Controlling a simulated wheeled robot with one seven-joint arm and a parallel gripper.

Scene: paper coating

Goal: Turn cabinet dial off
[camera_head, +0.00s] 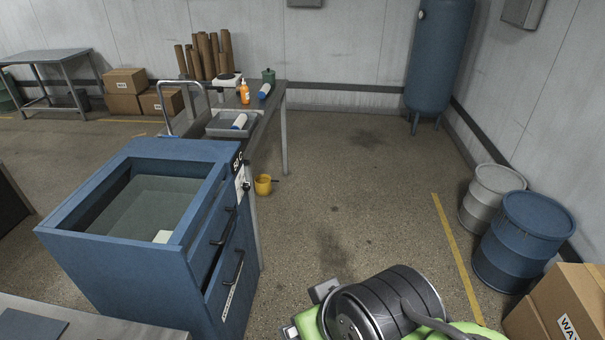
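The blue cabinet (135,262) stands at the left front, with an open top well and drawers with black handles on its right-hand face. A small white panel (240,178) sits near the top back corner of that face. A small dark knob-like part (246,186) shows at the panel, likely the dial. It is seen nearly edge-on and too small to read its setting. My green and black arm shows at the bottom middle, right of the cabinet and apart from it. My gripper's fingers do not show.
A grey workbench (262,122) with a tray (222,131), an orange bottle (244,92) and rolls stands behind the cabinet. A yellow pot (263,185) is beside it. Drums (525,240) and boxes (568,305) line the right. The middle floor is clear.

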